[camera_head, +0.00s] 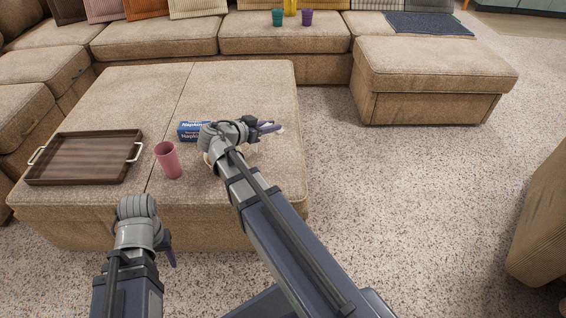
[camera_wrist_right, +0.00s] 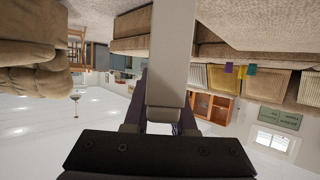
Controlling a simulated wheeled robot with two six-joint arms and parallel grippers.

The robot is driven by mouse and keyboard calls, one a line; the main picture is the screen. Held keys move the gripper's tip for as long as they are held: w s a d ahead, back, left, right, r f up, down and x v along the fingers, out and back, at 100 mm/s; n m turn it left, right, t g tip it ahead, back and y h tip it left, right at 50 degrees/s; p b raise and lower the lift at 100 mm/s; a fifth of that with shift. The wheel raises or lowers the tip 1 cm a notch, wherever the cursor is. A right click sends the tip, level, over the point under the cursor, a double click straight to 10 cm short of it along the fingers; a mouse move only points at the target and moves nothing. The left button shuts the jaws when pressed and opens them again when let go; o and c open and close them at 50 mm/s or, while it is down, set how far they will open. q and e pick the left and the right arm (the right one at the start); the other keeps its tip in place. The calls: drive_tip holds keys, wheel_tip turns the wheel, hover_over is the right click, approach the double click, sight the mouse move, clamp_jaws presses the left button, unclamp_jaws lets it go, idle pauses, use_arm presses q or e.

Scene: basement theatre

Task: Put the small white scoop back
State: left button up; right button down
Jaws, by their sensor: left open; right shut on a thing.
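My right gripper (camera_head: 268,127) is over the ottoman, shut on the small white scoop. In the head view only a small white bit of the scoop (camera_head: 281,129) shows at the fingertips. In the right wrist view the scoop (camera_wrist_right: 172,60) is a long pale bar between the dark fingers of my right gripper (camera_wrist_right: 165,115), running up out of the picture. Its far end is not in view. My left gripper (camera_head: 170,250) is open and empty, low at the ottoman's front edge; its fingers are partly hidden by its wrist.
On the ottoman (camera_head: 240,85) are a wooden tray (camera_head: 85,160) with white handles, a pink cup (camera_head: 168,160) and a blue napkin box (camera_head: 191,131). A pale rounded thing (camera_head: 207,158) is mostly hidden by my right arm.

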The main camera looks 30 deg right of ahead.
drive_tip(key=shift+f+b, duration=5)
drive_tip(key=shift+b, duration=0.05)
drive_tip(key=shift+f, duration=0.15)
drive_tip(key=c, duration=0.7)
unclamp_jaws()
drive_tip(key=shift+c, duration=0.2)
drive_tip(key=shift+a+r, duration=0.1)
drive_tip(key=shift+r, duration=0.25)
drive_tip(key=p+v, duration=0.4)
drive_tip(key=v, duration=0.7)
drive_tip(key=shift+a+p, duration=0.35)
drive_tip(key=shift+a, duration=0.05)
drive_tip(key=shift+s, duration=0.1)
